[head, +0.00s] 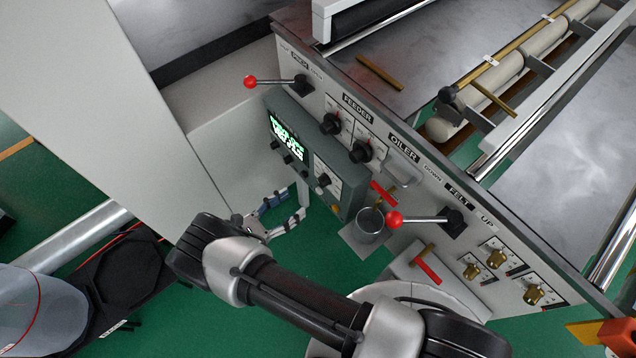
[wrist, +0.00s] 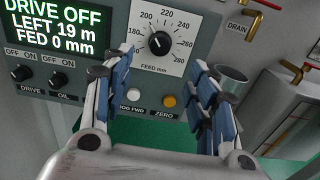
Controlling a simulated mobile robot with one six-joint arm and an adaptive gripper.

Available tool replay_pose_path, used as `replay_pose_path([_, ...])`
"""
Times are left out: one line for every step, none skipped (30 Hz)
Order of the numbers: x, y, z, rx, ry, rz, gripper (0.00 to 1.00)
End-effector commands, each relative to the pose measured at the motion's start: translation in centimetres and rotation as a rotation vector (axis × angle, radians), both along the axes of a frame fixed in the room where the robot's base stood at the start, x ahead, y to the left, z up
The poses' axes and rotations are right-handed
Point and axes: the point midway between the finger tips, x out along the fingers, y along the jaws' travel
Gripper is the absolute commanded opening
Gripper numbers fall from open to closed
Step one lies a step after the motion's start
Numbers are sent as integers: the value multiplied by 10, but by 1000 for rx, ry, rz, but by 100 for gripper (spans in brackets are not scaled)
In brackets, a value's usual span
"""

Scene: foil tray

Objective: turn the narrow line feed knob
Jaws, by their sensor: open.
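The feed knob (wrist: 159,43) is a black round knob on a white dial marked "FEED mm", with numbers from about 180 to 280. Its pointer mark seems to face the upper left; the exact value is hard to read. In the head view the knob (head: 323,180) sits on the lower part of the grey control box (head: 345,205). My gripper (head: 294,204) is open and empty, in front of and to the left of the box. In the wrist view my gripper (wrist: 163,62) has its blue-padded fingers on either side of the dial, apart from the knob.
The display (wrist: 52,28) reads "DRIVE OFF, LEFT 19 m, FED 0 mm". Drive and oil knobs (wrist: 58,79) sit below it. A white jog button (wrist: 134,91) and orange zero button (wrist: 168,101) lie under the dial. A metal cup (head: 371,226) and red-ended lever (head: 425,219) stand right.

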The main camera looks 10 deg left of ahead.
Motion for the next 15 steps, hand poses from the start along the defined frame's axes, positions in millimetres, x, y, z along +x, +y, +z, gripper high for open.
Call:
replay_pose_path([9, -9, 1, -1, 1, -4, 53])
replay_pose_path([14, -14, 0, -2, 3, -5, 53])
replay_pose_path([21, -19, 0, -1, 2, -5, 53])
replay_pose_path([26, -24, 0, -1, 1, -5, 53])
replay_pose_path([30, -28, 0, -1, 1, -5, 53])
replay_pose_path([37, -34, 0, -1, 2, -5, 53])
replay_pose_path([41, -38, 0, -1, 2, -5, 53])
replay_pose_path([46, -42, 0, 0, 1, -4, 53])
replay_pose_path([51, -47, 0, 1, 1, -5, 53])
replay_pose_path([55, -50, 0, 0, 1, -4, 53])
replay_pose_path([59, -54, 0, 0, 1, -4, 53])
replay_pose_path([63, -57, 0, 0, 1, -4, 53])
replay_pose_path([66, -60, 0, 1, 1, -3, 53])
replay_pose_path([69, -62, 0, 1, 1, -3, 53])
replay_pose_path([72, -65, 0, 1, 1, -3, 53])
